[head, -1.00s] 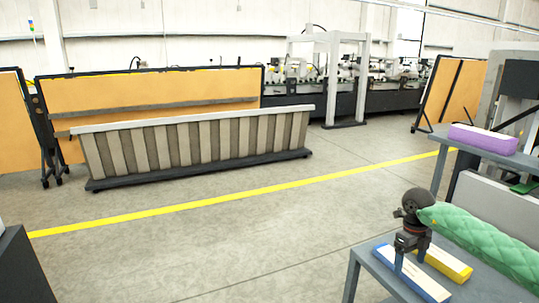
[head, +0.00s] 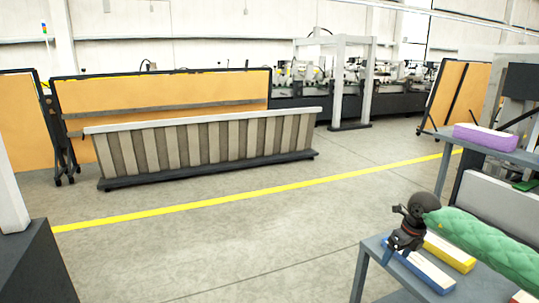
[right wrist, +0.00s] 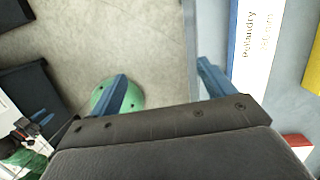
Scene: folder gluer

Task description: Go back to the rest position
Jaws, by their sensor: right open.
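My right gripper (head: 393,254) is at the left edge of a grey shelf (head: 372,250), beside a blue-and-white carton (head: 432,275). It points downward and tilts to the left. In the right wrist view its two blue fingers (right wrist: 160,85) are apart with nothing between them. The carton, with printed lettering, lies just right of the fingers there (right wrist: 257,45). My left gripper (right wrist: 42,122) seems to show small at the lower left of the right wrist view, with a green sleeve behind it. Its jaws are too small to read, and it is outside the head view.
A yellow carton (head: 450,252) and a red-edged one (head: 524,298) also lie on the shelf. A purple carton (head: 486,138) sits on a higher shelf. A long slatted bin (head: 205,145) stands beyond the yellow floor line (head: 250,195). Open floor lies between.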

